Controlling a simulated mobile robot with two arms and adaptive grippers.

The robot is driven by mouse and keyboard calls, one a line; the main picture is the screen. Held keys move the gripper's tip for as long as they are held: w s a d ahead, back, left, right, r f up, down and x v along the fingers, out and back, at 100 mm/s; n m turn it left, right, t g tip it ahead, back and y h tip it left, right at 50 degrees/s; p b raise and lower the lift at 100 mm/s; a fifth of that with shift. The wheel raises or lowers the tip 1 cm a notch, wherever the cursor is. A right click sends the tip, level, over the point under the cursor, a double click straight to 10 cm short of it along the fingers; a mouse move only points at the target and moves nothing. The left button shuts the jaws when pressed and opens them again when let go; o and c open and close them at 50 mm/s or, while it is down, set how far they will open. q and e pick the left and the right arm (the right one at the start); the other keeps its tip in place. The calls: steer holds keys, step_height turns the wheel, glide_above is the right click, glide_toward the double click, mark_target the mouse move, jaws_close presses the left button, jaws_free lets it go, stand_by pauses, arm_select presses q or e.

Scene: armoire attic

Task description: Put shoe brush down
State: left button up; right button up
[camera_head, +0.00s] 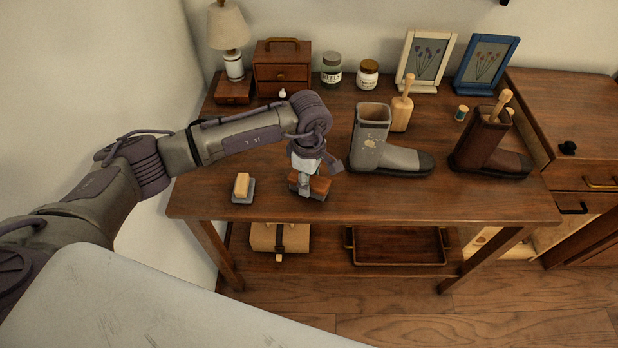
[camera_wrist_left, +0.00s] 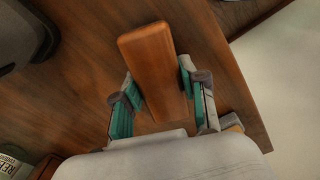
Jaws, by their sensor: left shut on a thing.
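The shoe brush (camera_head: 319,189) has a reddish-brown wooden back. It is at the front half of the wooden table (camera_head: 440,207), between the grey boot and a small sponge-like block. My left gripper (camera_head: 308,178) points down over it and is shut on it. In the left wrist view, the brush (camera_wrist_left: 153,62) lies between the two teal-padded fingers of the gripper (camera_wrist_left: 158,92), its long wooden back facing the camera. Its bristles are hidden. Whether it touches the tabletop I cannot tell. My right gripper is not in view.
A grey boot (camera_head: 389,155) stands right of the brush, a brown boot (camera_head: 487,150) farther right. A tan block on a grey base (camera_head: 243,188) lies left. A lamp (camera_head: 229,35), small drawer box (camera_head: 281,68), jars (camera_head: 368,74) and picture frames (camera_head: 486,64) line the back. The front right tabletop is clear.

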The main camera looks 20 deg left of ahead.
arm_select(q)
steer(key=shift+f, duration=0.2)
steer(key=o, duration=0.9)
steer(key=shift+o, duration=0.5)
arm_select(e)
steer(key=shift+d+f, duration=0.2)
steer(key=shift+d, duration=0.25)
arm_select(q)
steer(key=shift+r, duration=0.1)
steer(key=shift+r, duration=0.6)
step_height(320, 180, up, 10)
steer(key=shift+f+b, duration=0.15)
steer(key=shift+b, duration=0.35)
steer(key=shift+r, duration=0.65)
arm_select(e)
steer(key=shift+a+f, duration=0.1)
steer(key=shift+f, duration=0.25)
